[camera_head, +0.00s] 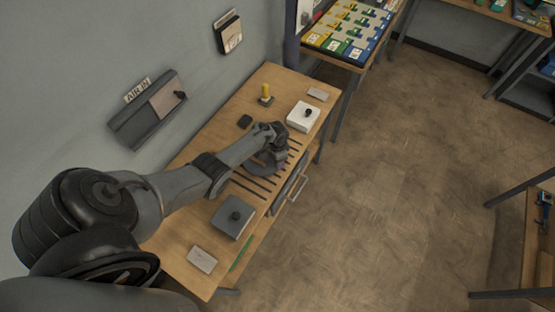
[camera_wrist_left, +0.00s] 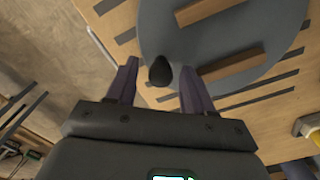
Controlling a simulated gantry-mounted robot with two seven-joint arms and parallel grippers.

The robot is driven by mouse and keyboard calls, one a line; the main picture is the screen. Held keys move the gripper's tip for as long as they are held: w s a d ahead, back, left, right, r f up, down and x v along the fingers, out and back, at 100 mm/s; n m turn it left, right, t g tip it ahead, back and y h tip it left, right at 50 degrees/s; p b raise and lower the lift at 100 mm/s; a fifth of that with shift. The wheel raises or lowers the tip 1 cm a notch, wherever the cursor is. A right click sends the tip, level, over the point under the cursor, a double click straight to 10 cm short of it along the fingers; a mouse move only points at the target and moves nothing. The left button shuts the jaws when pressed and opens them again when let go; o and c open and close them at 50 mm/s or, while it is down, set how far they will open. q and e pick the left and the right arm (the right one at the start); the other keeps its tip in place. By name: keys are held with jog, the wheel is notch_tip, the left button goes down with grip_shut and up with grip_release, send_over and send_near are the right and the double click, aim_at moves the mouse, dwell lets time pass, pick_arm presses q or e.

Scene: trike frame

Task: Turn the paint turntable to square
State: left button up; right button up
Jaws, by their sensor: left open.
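The paint turntable is a round grey disc (camera_wrist_left: 165,32) with two wooden bars (camera_wrist_left: 232,66) on top, in the left wrist view. The bars look roughly parallel to the dark slots in the bench. A black upright peg (camera_wrist_left: 160,72) stands at the disc's near edge. My left gripper (camera_wrist_left: 156,66) is open, its fingers on either side of the peg with gaps showing. My right gripper is not in view.
On the wooden bench (camera_head: 190,238) are a grey knobbed box (camera_head: 232,218), a white knobbed box (camera_head: 302,117), a yellow peg (camera_head: 266,93) on a base and a small black block (camera_head: 245,121). The AIR IN panel (camera_head: 148,108) is on the wall. Open floor lies to the right.

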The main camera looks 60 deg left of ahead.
pick_arm(q)
notch_tip(320, 180, up, 9)
jog(key=p, duration=0.3)
jog(key=shift+r, duration=0.6)
jog(key=shift+s+f, duration=0.1)
